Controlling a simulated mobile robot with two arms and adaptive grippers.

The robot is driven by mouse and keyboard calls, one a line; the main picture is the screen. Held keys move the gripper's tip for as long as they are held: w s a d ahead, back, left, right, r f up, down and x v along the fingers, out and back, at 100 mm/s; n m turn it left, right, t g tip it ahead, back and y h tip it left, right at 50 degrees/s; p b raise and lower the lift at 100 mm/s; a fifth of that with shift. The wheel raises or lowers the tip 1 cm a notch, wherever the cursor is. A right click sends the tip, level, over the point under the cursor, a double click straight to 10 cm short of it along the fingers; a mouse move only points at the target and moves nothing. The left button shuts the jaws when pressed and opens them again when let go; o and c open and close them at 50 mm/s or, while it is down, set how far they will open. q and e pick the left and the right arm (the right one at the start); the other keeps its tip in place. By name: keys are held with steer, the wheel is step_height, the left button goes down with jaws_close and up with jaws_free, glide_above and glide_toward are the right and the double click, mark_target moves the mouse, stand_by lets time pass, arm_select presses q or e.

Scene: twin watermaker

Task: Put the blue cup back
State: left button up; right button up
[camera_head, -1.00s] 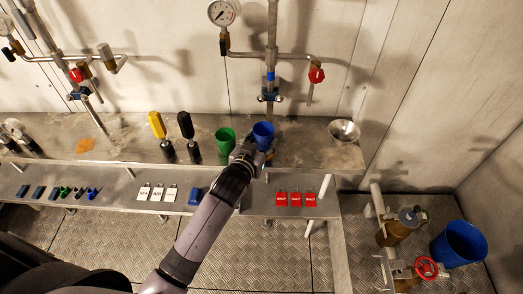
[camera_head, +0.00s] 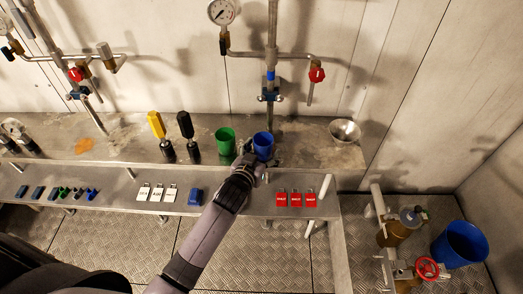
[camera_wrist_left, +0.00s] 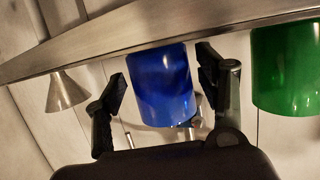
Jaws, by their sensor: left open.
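The blue cup (camera_head: 263,142) is upright on the back worktop, just right of the green cup (camera_head: 225,140). My left gripper (camera_head: 259,160) is at the near side of the blue cup, low on it. In the left wrist view, which is turned upside down, the blue cup (camera_wrist_left: 161,85) is between the two fingers of my left gripper (camera_wrist_left: 160,92). The fingers are spread, with a visible gap on the left side. The right finger is close to the cup; I cannot tell if it touches. The green cup (camera_wrist_left: 287,70) is beside that finger. My right gripper is out of view.
A metal funnel (camera_head: 344,131) is on the worktop to the right. Yellow-topped (camera_head: 158,127) and black-handled (camera_head: 186,127) tools stand left of the cups. A vertical pipe (camera_head: 271,60) rises behind. Tags and a blue block (camera_head: 195,196) lie on the front ledge.

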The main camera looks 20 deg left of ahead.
arm_select(q)
steer(key=shift+r, duration=0.2)
steer(key=shift+s, duration=0.35)
steer(key=v, duration=1.1)
steer(key=shift+s+r, duration=0.1)
steer(key=shift+s, duration=0.05)
